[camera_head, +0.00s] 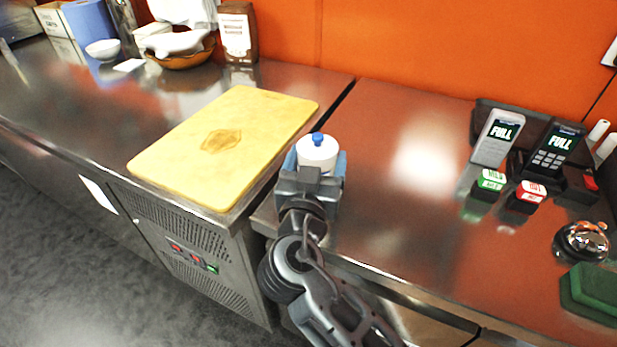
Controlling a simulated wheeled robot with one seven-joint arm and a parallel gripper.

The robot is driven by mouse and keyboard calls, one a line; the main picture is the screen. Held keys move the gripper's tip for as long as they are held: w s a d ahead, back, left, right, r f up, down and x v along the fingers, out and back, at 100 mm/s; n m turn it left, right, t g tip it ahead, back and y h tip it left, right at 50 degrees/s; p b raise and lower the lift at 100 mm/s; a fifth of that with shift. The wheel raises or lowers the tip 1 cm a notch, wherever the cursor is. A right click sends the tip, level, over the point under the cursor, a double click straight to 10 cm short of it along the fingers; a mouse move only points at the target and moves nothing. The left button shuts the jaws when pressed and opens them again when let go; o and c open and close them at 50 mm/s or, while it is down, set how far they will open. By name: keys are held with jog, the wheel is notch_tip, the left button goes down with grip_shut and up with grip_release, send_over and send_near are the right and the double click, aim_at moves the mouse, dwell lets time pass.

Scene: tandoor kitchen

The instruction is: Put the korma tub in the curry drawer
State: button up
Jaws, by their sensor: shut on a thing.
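A small white tub (317,152) with a blue knob on top is between the fingers of my gripper (316,163). My gripper is shut on it, with a blue-grey finger on each side. The tub is upright, at the left end of the right-hand steel counter, just right of the gap between counters. I cannot tell whether it touches the counter, and no korma label is readable. Below the right counter's front edge, a pale front (425,322) shows partly behind my arm. I cannot tell whether it is the curry drawer.
A yellow cutting board (225,140) lies on the left counter. At right are a handheld device (497,137), a card terminal (552,148), green (489,184) and red (530,195) blocks, a bell (582,241) and a green sponge (596,287). The right counter's middle is clear.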

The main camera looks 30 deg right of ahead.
jog(key=shift+w+a+f, duration=0.3)
jog(key=shift+a+f, duration=0.1)
jog(key=shift+a, duration=0.25)
jog(key=shift+f, duration=1.85)
jog(key=shift+f, duration=0.15)
jog(key=o, duration=1.2)
jog(key=shift+p, duration=0.7)
